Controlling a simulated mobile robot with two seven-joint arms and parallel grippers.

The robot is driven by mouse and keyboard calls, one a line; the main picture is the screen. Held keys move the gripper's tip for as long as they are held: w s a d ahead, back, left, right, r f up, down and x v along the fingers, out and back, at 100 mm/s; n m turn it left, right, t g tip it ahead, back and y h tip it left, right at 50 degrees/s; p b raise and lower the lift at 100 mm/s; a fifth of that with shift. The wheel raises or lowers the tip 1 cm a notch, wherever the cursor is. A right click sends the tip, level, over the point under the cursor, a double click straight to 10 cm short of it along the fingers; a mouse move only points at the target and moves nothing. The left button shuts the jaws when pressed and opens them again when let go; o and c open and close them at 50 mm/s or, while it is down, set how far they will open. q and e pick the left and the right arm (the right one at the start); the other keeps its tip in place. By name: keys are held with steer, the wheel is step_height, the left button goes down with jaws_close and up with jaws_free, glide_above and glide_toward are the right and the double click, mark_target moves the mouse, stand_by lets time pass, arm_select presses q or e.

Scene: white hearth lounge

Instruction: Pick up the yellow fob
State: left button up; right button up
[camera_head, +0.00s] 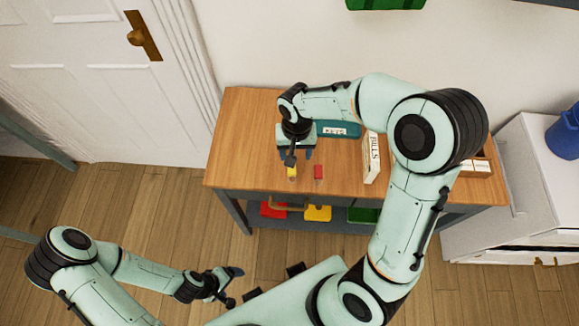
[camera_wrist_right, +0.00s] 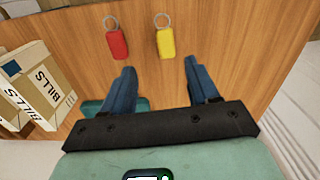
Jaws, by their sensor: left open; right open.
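The yellow fob (camera_head: 292,172) lies on the wooden table near its front edge, partly hidden by my right gripper in the head view. In the right wrist view the yellow fob (camera_wrist_right: 166,42) lies with its metal ring pointing away, just beyond the fingertips and between their lines. My right gripper (camera_wrist_right: 160,66) is open and empty, with blue fingers; it also shows over the table in the head view (camera_head: 297,154). My left gripper (camera_head: 231,286) is open, low at the left, away from the table.
A red fob (camera_wrist_right: 116,44) lies beside the yellow one, left in the wrist view. A teal KEYS holder (camera_head: 337,130) and a BILLS box (camera_head: 372,158) stand on the table (camera_head: 240,135). Red, yellow and green items sit on the lower shelf. A white cabinet (camera_head: 525,160) stands right.

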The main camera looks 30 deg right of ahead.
mark_target(292, 172)
step_height(292, 172, down, 3)
steer(key=shift+w+f, duration=0.1)
steer(key=shift+f, duration=0.1)
steer(key=shift+a+f, duration=0.25)
steer(key=shift+f, duration=1.1)
steer(key=shift+a+f, duration=0.2)
steer(key=shift+f, duration=1.1)
jaws_close()
